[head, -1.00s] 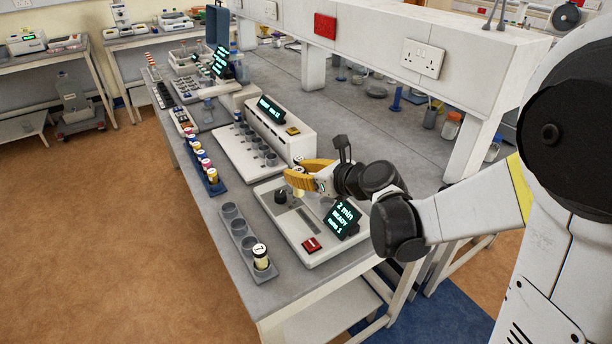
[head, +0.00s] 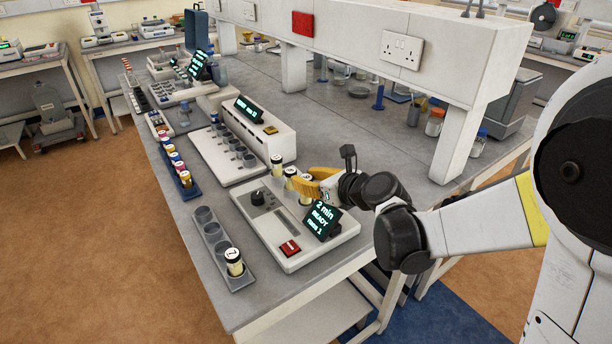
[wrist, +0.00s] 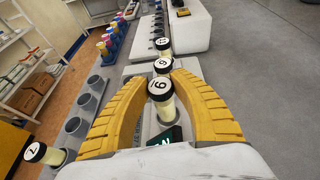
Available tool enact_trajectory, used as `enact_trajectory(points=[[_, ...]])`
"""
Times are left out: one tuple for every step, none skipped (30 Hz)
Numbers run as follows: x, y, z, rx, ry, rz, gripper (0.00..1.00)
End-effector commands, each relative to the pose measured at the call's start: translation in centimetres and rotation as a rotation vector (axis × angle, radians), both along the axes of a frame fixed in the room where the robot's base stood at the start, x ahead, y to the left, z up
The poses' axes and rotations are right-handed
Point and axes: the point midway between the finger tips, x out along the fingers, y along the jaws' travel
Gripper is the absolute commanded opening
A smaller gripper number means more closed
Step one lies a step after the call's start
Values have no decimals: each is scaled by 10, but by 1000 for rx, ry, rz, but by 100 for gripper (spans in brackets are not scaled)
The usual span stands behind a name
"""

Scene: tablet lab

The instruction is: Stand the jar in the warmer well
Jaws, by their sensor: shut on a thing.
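Another jar (head: 290,172) is close beyond the fingertips, and a third jar (head: 276,163) is farther back. A long white unit (head: 265,137) with a row of round wells (head: 241,152) stands beyond; I cannot tell for sure whether it is the warmer.
A grey rack (head: 215,246) at the bench's front left holds jar 7 (head: 234,261) in its near end; its other visible holes are empty. A blue rack (head: 183,180) holds several coloured jars. An overhead shelf (head: 400,50) runs along the bench.

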Motion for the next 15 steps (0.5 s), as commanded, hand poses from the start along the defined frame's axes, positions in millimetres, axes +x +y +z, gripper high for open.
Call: enact_trajectory(points=[[0,0,-8,0,0,0,0],[0,0,-9,0,0,0,0],[0,0,-11,0,0,0,0],[0,0,-12,0,0,0,0],[0,0,-13,0,0,0,0],[0,0,-13,0,0,0,0],[0,0,-13,0,0,0,0],[0,0,-13,0,0,0,0],[0,0,-13,0,0,0,0],[0,0,-12,0,0,0,0],[0,0,-12,0,0,0,0],[0,0,-12,0,0,0,0],[0,0,-12,0,0,0,0],[0,0,-12,0,0,0,0],[0,0,-12,0,0,0,0]])
